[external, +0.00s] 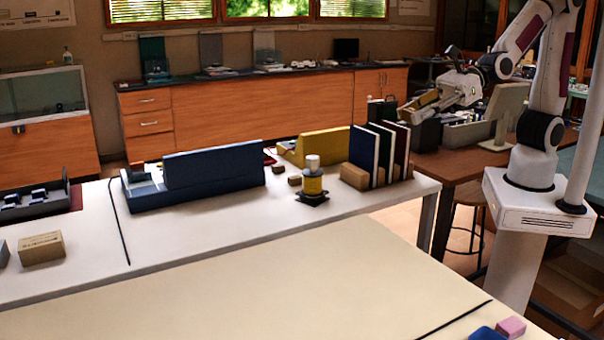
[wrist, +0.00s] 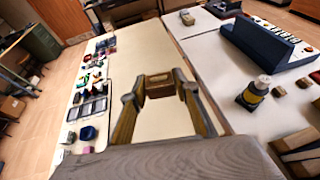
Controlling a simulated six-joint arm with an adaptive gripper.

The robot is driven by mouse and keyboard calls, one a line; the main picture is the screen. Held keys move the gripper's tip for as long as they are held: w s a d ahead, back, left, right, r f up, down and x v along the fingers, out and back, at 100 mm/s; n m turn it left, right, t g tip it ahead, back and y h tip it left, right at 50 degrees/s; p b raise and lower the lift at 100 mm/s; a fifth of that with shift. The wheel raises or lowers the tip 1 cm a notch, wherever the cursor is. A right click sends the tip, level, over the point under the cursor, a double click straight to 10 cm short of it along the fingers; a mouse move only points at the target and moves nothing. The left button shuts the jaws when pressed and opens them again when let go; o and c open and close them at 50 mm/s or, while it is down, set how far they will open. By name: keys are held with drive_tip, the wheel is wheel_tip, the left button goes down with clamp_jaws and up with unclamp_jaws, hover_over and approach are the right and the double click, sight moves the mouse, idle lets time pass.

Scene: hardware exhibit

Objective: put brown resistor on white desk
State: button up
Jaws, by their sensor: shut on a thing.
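My gripper (external: 408,112) is raised in the external view, above and behind the upright boards at the right end of the white desk (external: 200,235). In the wrist view, my gripper (wrist: 160,84) has its two fingers closed around a small brown block-like piece, the brown resistor (wrist: 160,91), held between the fingertips. The held piece cannot be made out clearly in the external view. The white desk also shows in the wrist view (wrist: 215,65), to the right of the held piece, with a cream tabletop (wrist: 135,65) beside it.
The white desk holds a blue angled block (external: 212,170), a yellow block (external: 322,147), a yellow-and-black cylinder (external: 313,184), upright boards (external: 380,150) and a tan block (external: 41,248). The desk's middle front is clear. Several small parts lie at the cream tabletop's left in the wrist view.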

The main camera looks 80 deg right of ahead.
drive_tip(key=w+d+f+m+t+h, duration=0.15)
drive_tip(key=w+d, duration=0.25)
drive_tip(key=w, duration=0.5)
drive_tip(key=w+d+f+m+h, duration=0.3)
drive_tip(key=w, duration=0.6)
drive_tip(key=w+d+f+m+t+h, duration=0.15)
drive_tip(key=w+d, duration=0.25)
drive_tip(key=w, duration=0.5)
drive_tip(key=w+d+f+m+h, duration=0.2)
drive_tip(key=w+d+f, duration=0.2)
drive_tip(key=d, duration=0.3)
drive_tip(key=w+d+f+m+g+h, duration=0.1)
drive_tip(key=w+d+f+m+h, duration=0.1)
drive_tip(key=w+d+f, duration=0.3)
drive_tip(key=w+d+f+m+h, duration=0.1)
drive_tip(key=w+d+f+h, duration=0.2)
drive_tip(key=d, duration=0.7)
wheel_tip(320, 180, down, 4)
drive_tip(key=shift+w+d+f+m+g, duration=0.15)
drive_tip(key=shift+w+d+m+g, duration=0.2)
drive_tip(key=shift+w, duration=0.85)
drive_tip(key=shift+f, duration=3.1)
